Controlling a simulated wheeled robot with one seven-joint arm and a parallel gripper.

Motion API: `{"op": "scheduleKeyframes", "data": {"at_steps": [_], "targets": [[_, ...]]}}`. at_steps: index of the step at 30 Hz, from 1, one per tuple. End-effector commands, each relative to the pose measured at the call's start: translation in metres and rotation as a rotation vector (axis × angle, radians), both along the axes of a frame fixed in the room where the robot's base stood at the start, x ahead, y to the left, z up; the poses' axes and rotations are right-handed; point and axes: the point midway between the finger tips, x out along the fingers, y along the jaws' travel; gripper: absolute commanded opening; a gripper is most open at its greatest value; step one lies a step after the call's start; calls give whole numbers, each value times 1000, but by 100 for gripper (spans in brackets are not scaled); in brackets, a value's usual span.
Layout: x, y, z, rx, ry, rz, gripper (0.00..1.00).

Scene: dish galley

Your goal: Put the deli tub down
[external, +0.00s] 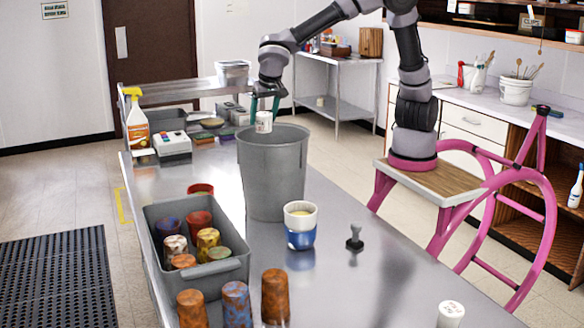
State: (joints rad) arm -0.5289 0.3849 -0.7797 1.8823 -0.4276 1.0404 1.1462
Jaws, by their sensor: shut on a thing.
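My gripper (264,108), with teal fingers pointing down, is shut on a small white tub (264,123) with dark marks on its side, which I take as the deli tub. The tub is upright and shows at the far rim of a tall grey bin (270,182) on the steel counter (335,270). I cannot tell from this one view whether the tub is over the bin's mouth or behind it. A similar white tub (451,314) with dark lettering stands at the counter's near right.
A grey tote (213,275) holds several coloured cups, with more patterned cups (275,296) beside it. A spray bottle (137,122) and a white device (172,144) are at far left.

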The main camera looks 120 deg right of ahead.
Motion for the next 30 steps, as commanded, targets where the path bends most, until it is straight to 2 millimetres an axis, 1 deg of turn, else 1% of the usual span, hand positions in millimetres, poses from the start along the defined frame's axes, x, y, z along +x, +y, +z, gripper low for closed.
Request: {"op": "scheduleKeyframes", "data": {"at_steps": [3,6,13,19,23,29,30], "targets": [[-23,-14,5,-1,0,-205,13],[-41,-23,8,-1,0,-360,13],[-73,-37,16,0,0,-633,13],[-73,-37,-18,-1,3,-628,13],[-73,-37,-45,-2,4,-628,13],[-73,-37,-98,-2,5,-627,13],[-73,-37,-110,-3,6,-626,13]]}}
